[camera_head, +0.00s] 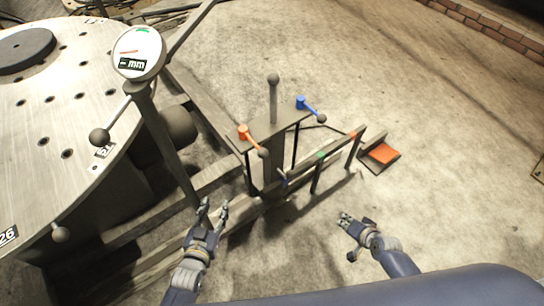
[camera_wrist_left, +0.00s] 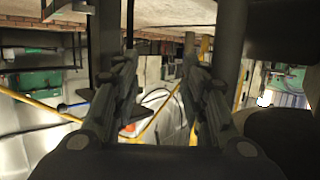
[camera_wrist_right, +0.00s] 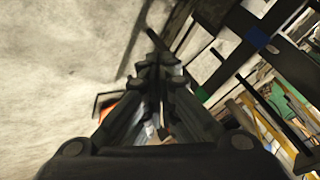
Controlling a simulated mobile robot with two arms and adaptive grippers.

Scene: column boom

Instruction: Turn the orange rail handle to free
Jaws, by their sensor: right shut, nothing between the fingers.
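The orange handle (camera_head: 252,140) is a short lever with a dark ball end. It sits on the left end of a dark bracket plate (camera_head: 272,127) and points down to the right. My left gripper (camera_head: 214,207) is open and empty, below and left of the handle and apart from it. Its two spread fingers also show in the left wrist view (camera_wrist_left: 157,75). My right gripper (camera_head: 345,217) is shut and empty over the floor, to the right of and below the handle. Its closed fingers fill the middle of the right wrist view (camera_wrist_right: 158,70).
A blue handle (camera_head: 308,107) sits on the plate's right end, with an upright ball-topped lever (camera_head: 273,95) between. A rail (camera_head: 335,148) with green and orange marks runs in front. A dial post (camera_head: 165,135) and round metal table (camera_head: 50,115) stand left. An orange pad (camera_head: 383,153) lies right.

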